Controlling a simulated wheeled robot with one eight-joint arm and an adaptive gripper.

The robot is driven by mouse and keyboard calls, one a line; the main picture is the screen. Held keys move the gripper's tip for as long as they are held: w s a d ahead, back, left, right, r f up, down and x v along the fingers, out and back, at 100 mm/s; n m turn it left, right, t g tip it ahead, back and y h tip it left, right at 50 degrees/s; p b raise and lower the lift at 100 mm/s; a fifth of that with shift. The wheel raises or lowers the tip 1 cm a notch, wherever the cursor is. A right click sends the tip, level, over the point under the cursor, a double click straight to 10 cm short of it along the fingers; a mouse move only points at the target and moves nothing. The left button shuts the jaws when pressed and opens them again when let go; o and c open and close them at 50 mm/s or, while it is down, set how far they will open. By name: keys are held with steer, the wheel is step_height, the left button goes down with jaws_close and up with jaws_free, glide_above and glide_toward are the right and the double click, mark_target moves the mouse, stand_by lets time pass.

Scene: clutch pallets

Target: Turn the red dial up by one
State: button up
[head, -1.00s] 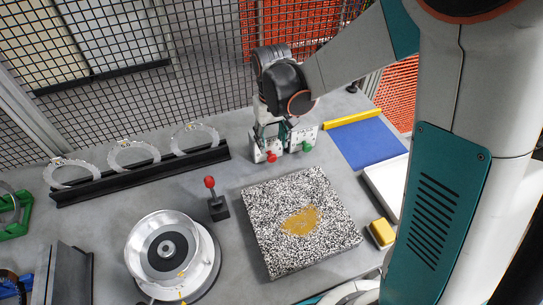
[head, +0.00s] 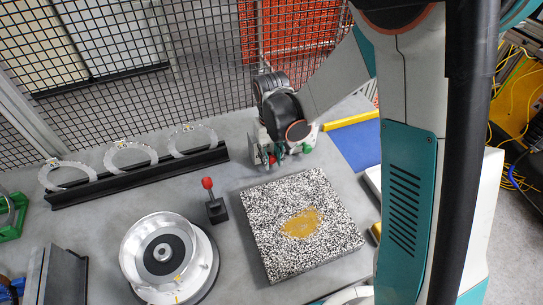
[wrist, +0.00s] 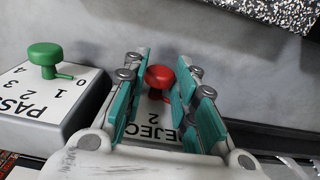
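In the head view the red dial (head: 273,160) shows just below my gripper (head: 279,153) at the back of the table.
A green dial (wrist: 45,54) on a white "PASS" box (wrist: 82,92) with numbers stands close by on the left in the wrist view. A speckled slab (head: 259,222), a red-knobbed lever (head: 213,201) and a metal wheel (head: 140,240) stand in front. Mesh fencing rises behind.

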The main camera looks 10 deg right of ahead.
steer(key=shift+c, duration=0.6)
steer(key=shift+d+f+y+b, duration=0.2)
steer(key=shift+y+b, duration=0.25)
steer(key=shift+y, duration=0.35)
steer(key=shift+r+g+y+b, duration=0.15)
steer(key=shift+g+y+b, duration=0.15)
steer(key=shift+y, duration=0.4)
steer(key=o, duration=1)
steer(key=shift+o, duration=0.2)
steer(key=shift+r, duration=0.1)
steer(key=v, duration=1.1)
steer(key=shift+r, duration=0.4)
